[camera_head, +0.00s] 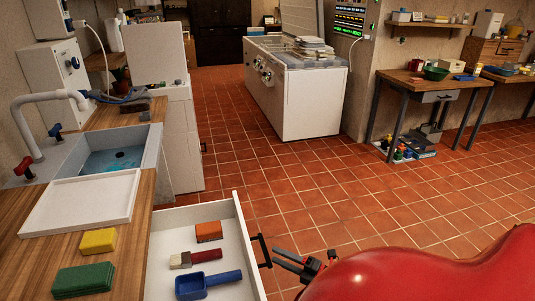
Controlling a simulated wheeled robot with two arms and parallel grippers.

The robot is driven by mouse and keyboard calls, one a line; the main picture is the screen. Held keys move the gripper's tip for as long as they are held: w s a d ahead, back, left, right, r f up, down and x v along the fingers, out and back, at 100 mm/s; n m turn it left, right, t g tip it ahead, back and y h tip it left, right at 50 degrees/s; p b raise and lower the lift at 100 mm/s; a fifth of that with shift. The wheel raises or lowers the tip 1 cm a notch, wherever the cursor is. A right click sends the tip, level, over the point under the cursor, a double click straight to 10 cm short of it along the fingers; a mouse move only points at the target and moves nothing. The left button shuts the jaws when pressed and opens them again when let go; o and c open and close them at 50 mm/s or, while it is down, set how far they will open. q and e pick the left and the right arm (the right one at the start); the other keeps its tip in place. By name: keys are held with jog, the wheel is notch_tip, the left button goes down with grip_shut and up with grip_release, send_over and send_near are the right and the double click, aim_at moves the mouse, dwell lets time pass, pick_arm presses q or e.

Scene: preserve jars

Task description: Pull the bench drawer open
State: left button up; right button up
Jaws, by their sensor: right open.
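The bench drawer (240,232) is white and stands pulled out from the wooden bench, with its inside showing. Its black bar handle (264,251) is on the front, facing right. My right gripper (282,259) is open just to the right of the handle, its dark fingers pointing at it. I cannot tell whether they touch or surround the handle. In the drawer lie an orange and dark block (208,231), a brush with a red handle (207,257) and a blue scoop (210,284). My left gripper is out of view.
The bench top (135,250) carries a white tray (80,203), a yellow sponge (98,240) and a green block (84,279). A sink (75,160) lies behind. The tiled floor (300,190) right of the drawer is clear. A white chest (312,105) stands farther back.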

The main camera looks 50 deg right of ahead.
jog(key=s+d, duration=0.2)
jog(key=s, duration=0.9)
jog(key=shift+s+b, duration=0.2)
jog(key=shift+b, duration=0.25)
jog(key=shift+s+d, duration=0.1)
